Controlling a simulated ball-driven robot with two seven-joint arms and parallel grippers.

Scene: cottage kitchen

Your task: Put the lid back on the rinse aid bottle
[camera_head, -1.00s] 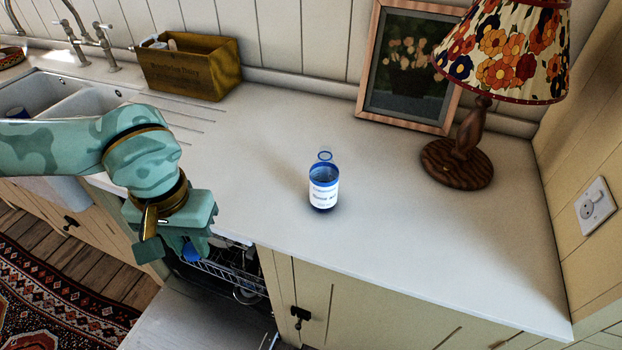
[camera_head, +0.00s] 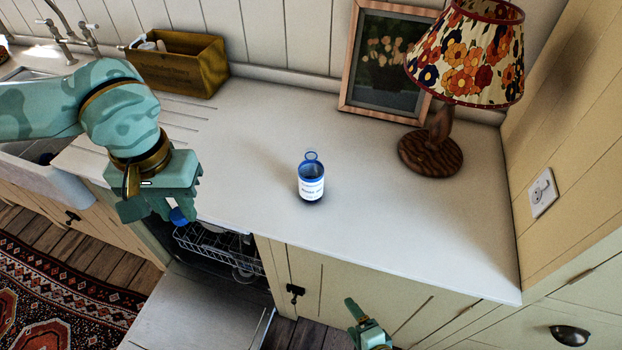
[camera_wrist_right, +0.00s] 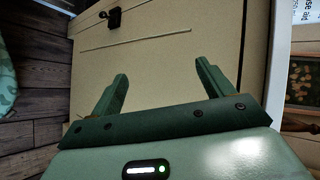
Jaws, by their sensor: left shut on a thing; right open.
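The rinse aid bottle (camera_head: 311,186) stands upright on the white worktop, blue with a white label and a blue ring at its open top. My left gripper (camera_head: 172,212) is left of the bottle, near the worktop's front edge, shut on the blue lid (camera_head: 180,216). Its fingers partly hide the lid. My right gripper (camera_wrist_right: 160,95) is open and empty in the right wrist view, facing the cupboard front. It shows low in the head view (camera_head: 366,325), below the worktop edge. Part of the bottle's label (camera_wrist_right: 307,12) appears at the top right of the right wrist view.
A table lamp (camera_head: 437,145) and a framed picture (camera_head: 388,62) stand behind the bottle to the right. A wooden box (camera_head: 178,68) is at the back left by the sink. The dishwasher (camera_head: 215,250) is open below the counter. The worktop around the bottle is clear.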

